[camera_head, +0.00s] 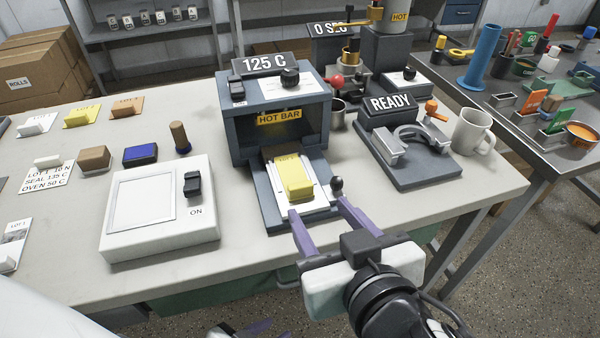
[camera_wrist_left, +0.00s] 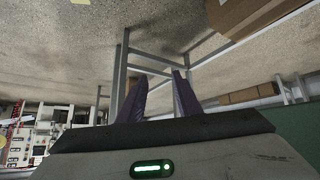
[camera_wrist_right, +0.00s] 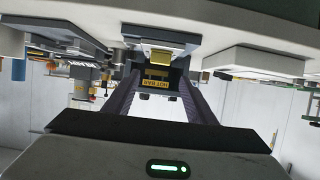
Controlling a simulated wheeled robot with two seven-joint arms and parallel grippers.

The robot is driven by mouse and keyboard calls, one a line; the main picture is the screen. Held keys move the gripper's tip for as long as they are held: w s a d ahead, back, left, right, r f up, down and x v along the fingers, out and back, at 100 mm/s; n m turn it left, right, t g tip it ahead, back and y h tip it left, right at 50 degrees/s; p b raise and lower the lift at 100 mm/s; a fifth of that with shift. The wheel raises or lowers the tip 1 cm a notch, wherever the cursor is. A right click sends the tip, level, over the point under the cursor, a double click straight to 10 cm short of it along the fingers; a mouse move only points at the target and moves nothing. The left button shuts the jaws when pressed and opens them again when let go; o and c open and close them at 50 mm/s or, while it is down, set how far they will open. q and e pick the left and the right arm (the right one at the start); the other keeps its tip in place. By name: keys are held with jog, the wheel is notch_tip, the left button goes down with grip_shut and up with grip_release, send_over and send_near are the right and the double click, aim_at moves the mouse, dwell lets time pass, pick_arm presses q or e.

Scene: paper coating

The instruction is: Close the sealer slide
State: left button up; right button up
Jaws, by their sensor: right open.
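The sealer (camera_head: 239,120) is a blue-grey box with a "125 C" sign on top and a yellow "HOT BAR" label at its opening. Its slide (camera_head: 268,213) sticks out of the front, carrying a white sheet and a yellow block (camera_head: 296,180). A dark ball knob (camera_head: 336,184) stands at the slide's right front. My right gripper (camera_head: 317,208) is open and empty at the slide's front end, one finger near the knob; contact is unclear. The right wrist view shows the sealer's label (camera_wrist_right: 157,79) between the fingers. My left gripper (camera_wrist_left: 159,76) is open and empty, low before the table.
A white panel (camera_head: 120,245) with an "ON" switch stands left of the sealer. A "READY" device (camera_head: 415,170) and a white mug (camera_head: 470,131) stand to the right. Sample cards and small blocks lie at left. The table's front edge runs just before the slide.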

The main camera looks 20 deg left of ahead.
jog(key=shift+d+f, duration=0.1)
jog(key=shift+f, duration=0.2)
jog(key=c, duration=0.4)
jog(key=f+m, duration=0.1)
jog(key=d+f+m, duration=0.1)
jog(key=f+m+y, duration=0.1)
jog(key=shift+w+d+g, duration=0.15)
jog(key=shift+w+g, duration=0.1)
jog(key=shift+g, duration=0.15)
jog(key=c, duration=0.7)
jog(key=d+f+m+y, duration=0.1)
jog(key=m, duration=0.1)
jog(key=d+f+m, duration=0.1)
jog(key=d+m, duration=0.1)
jog(key=shift+d+f+m+y, duration=0.15)
jog(key=shift+m+y, duration=0.25)
grip_shut()
jog(key=d+m+t+y, duration=0.1)
jog(key=d+m+y, duration=0.1)
jog(key=d+m, duration=0.55)
send_near(340, 187)
jog(key=shift+m+t, duration=0.25)
jog(key=shift+t, duration=0.15)
jog(key=x, duration=0.6)
jog(key=shift+a+f, duration=0.25)
